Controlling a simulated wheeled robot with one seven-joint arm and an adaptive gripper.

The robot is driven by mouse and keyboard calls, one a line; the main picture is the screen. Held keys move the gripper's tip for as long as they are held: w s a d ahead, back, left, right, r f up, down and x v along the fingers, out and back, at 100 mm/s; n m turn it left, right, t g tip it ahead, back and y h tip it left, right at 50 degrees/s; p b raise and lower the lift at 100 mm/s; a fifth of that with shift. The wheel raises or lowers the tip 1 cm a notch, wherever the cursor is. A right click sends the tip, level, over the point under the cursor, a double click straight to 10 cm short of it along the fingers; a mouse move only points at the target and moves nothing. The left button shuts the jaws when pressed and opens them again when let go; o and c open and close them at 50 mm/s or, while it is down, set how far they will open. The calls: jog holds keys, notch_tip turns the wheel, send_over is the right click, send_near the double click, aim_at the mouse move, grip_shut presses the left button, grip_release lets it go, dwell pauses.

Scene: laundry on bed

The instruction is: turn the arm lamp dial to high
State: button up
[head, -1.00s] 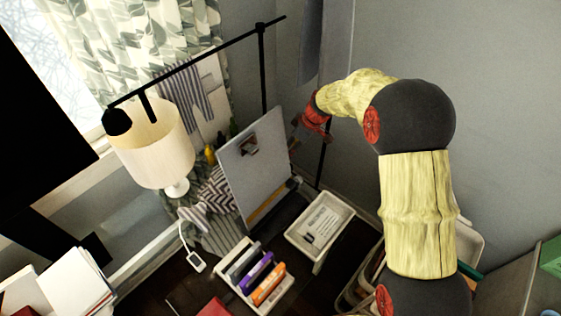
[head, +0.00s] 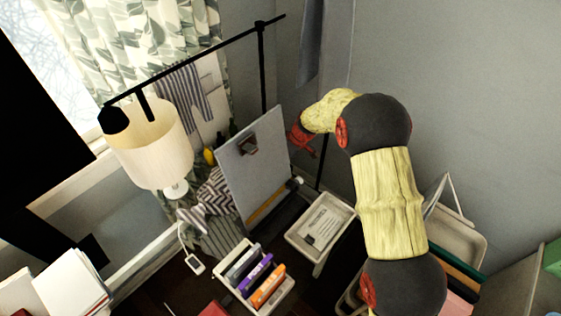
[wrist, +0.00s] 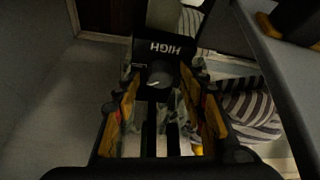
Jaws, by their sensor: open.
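The arm lamp dial (wrist: 160,72) is a dark round knob with a short white mark pointing toward the lower left. It sits on a black plate with the word HIGH (wrist: 172,47), upside down in the wrist view. My gripper (wrist: 163,88) is open, with one yellow-and-black finger on each side of the dial. I cannot tell if the fingers touch it. In the head view my gripper (head: 303,138) is beside the grey board's upper right edge, near the lamp's black pole (head: 263,70). The cream lampshade (head: 155,150) hangs at the left. The dial is hidden there.
The grey clipboard (head: 255,165) stands close to the left of my gripper; a grey edge also shows in the wrist view (wrist: 275,75). The grey wall (head: 470,90) is at the right.

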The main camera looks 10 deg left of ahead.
grip_shut()
dwell(0.5)
jog(key=shift+m+t, duration=0.3)
jog(key=shift+m, duration=0.5)
grip_release()
jog(key=shift+r, duration=0.1)
jog(key=v, duration=1.1)
jog(key=shift+r, duration=0.4)
